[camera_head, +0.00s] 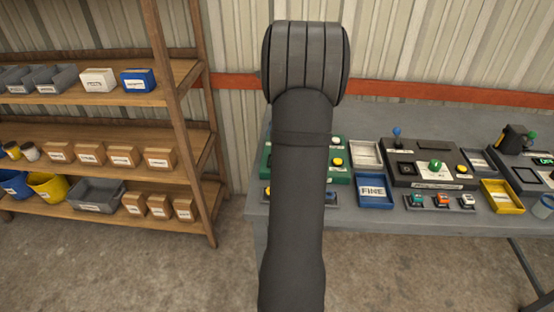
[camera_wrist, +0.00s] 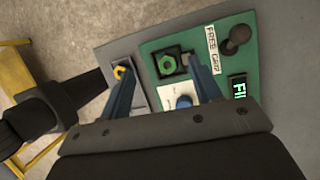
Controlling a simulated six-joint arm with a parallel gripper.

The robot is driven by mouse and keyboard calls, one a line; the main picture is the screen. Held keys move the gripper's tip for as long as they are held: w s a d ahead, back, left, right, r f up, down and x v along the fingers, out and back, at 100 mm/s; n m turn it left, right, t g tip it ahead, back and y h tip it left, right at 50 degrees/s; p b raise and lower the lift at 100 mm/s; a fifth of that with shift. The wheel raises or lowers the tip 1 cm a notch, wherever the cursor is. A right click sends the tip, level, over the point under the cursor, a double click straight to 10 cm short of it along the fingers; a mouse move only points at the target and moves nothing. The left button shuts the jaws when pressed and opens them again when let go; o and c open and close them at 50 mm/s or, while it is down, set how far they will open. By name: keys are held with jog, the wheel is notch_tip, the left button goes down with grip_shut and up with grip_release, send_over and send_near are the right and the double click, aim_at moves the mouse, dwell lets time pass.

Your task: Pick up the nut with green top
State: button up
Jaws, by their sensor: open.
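My gripper (camera_wrist: 161,62) is open, with one blue finger on the left of the nut and one on the right. Nothing is held between the fingers. I cannot tell how far the fingertips are above the panel. In the head view my arm covers much of the green panel (camera_head: 337,175), and the nut is hidden there.
In the wrist view an orange ring (camera_wrist: 120,72) lies in a grey tray beside the left finger. The head view shows a blue tray (camera_head: 374,203), a black control box (camera_head: 400,150) and a yellow tray (camera_head: 501,210) to the right. Wooden shelves (camera_head: 100,123) stand left.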

notch_tip(320, 180, up, 6)
jog(key=t+h, duration=0.1)
jog(key=h, duration=0.3)
jog(key=shift+n, duration=0.4)
jog(key=f, duration=0.8)
jog(key=s+f, duration=0.1)
jog(key=f, duration=0.3)
jog(key=shift+d+f, duration=0.15)
jog(key=shift+d, duration=0.25)
jog(key=shift+s+d+f, duration=0.1)
jog(key=shift+d+f, duration=0.05)
jog(key=shift+f, duration=1.2)
jog(key=shift+s+d+f, duration=0.1)
jog(key=shift+f, duration=1.25)
jog(key=shift+c, duration=0.5)
jog(key=c, duration=1.1)
jog(key=shift+r, duration=0.1)
